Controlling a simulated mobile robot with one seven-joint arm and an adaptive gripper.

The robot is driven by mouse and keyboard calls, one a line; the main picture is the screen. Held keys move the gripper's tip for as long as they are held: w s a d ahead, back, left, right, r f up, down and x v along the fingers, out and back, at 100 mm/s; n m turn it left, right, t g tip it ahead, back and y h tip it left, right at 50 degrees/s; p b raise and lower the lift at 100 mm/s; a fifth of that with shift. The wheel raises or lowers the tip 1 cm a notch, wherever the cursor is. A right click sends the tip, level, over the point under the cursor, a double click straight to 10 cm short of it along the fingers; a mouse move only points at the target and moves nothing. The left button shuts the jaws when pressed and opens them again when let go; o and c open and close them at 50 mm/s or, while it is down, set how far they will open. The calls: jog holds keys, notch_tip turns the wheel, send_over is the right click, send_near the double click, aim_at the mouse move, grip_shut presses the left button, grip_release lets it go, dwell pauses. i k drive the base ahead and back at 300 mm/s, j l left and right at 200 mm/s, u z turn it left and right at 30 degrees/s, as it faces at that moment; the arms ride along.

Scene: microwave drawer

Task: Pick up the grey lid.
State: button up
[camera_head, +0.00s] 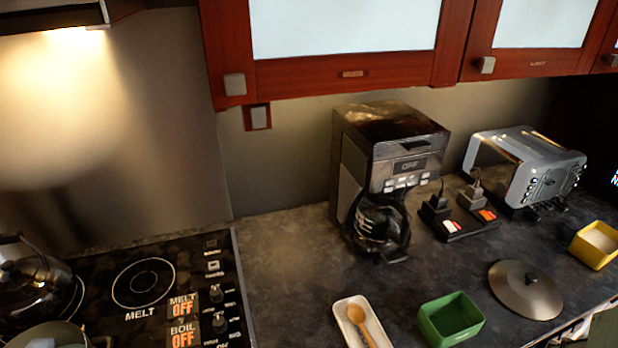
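The grey lid (525,290) lies flat on the dark countertop at the right. It is round, with a small dark knob in its middle, and nothing covers it. My gripper does not show in the head view.
A green box (451,320) stands left of the lid and a yellow box (596,246) to its right. A tray (364,326) with a wooden spoon lies further left. The coffee maker (385,170), power strip (460,226) and toaster (524,166) stand behind. Red cabinets (345,75) hang above.

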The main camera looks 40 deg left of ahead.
aim_at(523, 288)
jog(key=u, duration=3.35)
jog(key=k+l, duration=1)
jog(key=l, duration=0.15)
jog(key=k+z, duration=0.15)
jog(key=z, duration=1.05)
jog(key=k+z, duration=0.1)
jog(key=z, duration=0.25)
jog(key=k+l+z, duration=0.1)
jog(key=z, duration=0.25)
